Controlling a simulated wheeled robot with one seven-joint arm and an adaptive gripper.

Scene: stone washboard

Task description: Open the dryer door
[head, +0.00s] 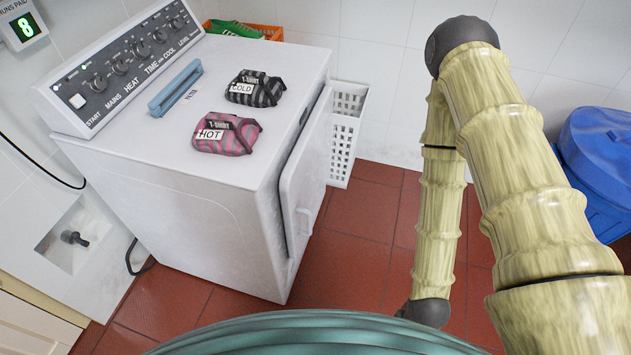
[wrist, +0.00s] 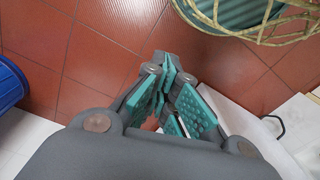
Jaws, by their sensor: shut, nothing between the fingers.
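The white dryer (head: 190,190) stands at the left in the head view, its control panel at the back of the top. A white surface to the right of the fingers looks like part of the dryer (wrist: 235,120). My gripper does not show in the head view.
A pink HOT bag (head: 228,142) and a black COLD bag (head: 255,88) lie on the dryer. A white basket (head: 345,135) stands beyond the door. A blue bin (head: 598,165) is at the right. Red floor tiles (head: 350,245) are clear before the door.

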